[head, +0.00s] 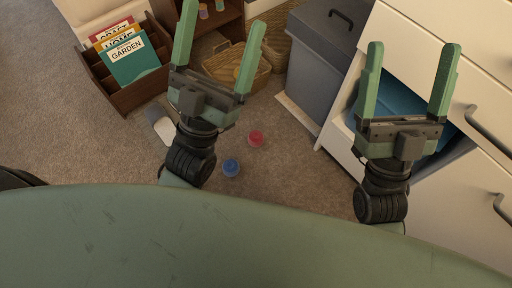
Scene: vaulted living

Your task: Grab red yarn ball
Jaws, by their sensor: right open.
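A small red ball (256,138), which looks like the red yarn ball, lies on the carpet near the middle of the view. My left gripper (221,19) has its fingers spread apart with nothing between them, and its wrist is to the left of the red ball in the picture. My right gripper (412,55) is open and empty, in front of the white drawer unit and well to the right of the ball. Neither gripper touches the ball. A blue ball (231,168) lies on the carpet just below and left of the red one.
A grey lidded bin (313,70) and a wicker basket (262,76) stand behind the balls. A white drawer unit (440,215) with an open drawer is at right. A wooden magazine rack (118,97) is at left. Carpet (60,140) at left is mostly clear.

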